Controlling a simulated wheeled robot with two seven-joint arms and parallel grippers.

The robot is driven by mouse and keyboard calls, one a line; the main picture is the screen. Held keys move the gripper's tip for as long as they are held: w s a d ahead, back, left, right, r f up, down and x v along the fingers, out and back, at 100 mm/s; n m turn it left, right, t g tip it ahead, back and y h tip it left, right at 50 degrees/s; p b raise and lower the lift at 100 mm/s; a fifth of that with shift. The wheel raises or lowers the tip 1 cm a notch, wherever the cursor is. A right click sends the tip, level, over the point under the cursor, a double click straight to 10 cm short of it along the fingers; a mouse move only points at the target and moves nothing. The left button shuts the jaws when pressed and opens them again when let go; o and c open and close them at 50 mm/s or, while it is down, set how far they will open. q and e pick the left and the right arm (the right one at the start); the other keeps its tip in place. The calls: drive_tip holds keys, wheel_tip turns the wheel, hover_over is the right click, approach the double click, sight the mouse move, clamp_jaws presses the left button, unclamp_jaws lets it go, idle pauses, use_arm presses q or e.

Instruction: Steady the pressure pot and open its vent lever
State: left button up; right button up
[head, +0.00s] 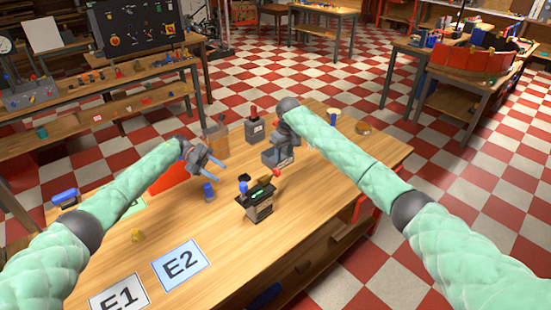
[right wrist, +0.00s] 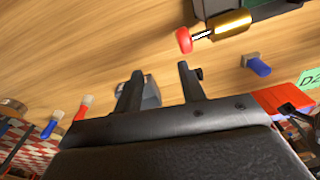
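A dark boxy unit (head: 259,208) stands on the wooden table and seems to be the pressure pot. A red-tipped lever (head: 277,172) sticks out at its top; blue and black knobs sit beside it. In the right wrist view, the red tip (right wrist: 185,40) is on a thin rod from a brass cylinder (right wrist: 232,24), above and beyond the fingers. My right gripper (right wrist: 162,78) is open, apart from the lever. In the head view it hangs just behind the unit. My left gripper (head: 216,168) is open and empty, left of and behind the unit, above the table.
A blue cylinder (head: 208,191) stands close under my left gripper. A grey box with a red handle (head: 255,127) stands behind my right gripper. A small yellow piece (head: 137,235) and cards E1 (head: 120,297) and E2 (head: 180,265) lie at the front left.

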sight(275, 175)
drive_tip(key=s+a, duration=0.1)
drive_tip(key=s+a+n, duration=0.1)
drive_tip(key=shift+a+h, duration=0.3)
drive_tip(key=shift+a, duration=0.1)
drive_tip(key=shift+s+a+f+g, duration=0.15)
drive_tip(key=shift+s+a+g, duration=0.05)
drive_tip(key=shift+a+g, duration=0.1)
drive_tip(key=shift+f, duration=3.85)
clamp_jaws()
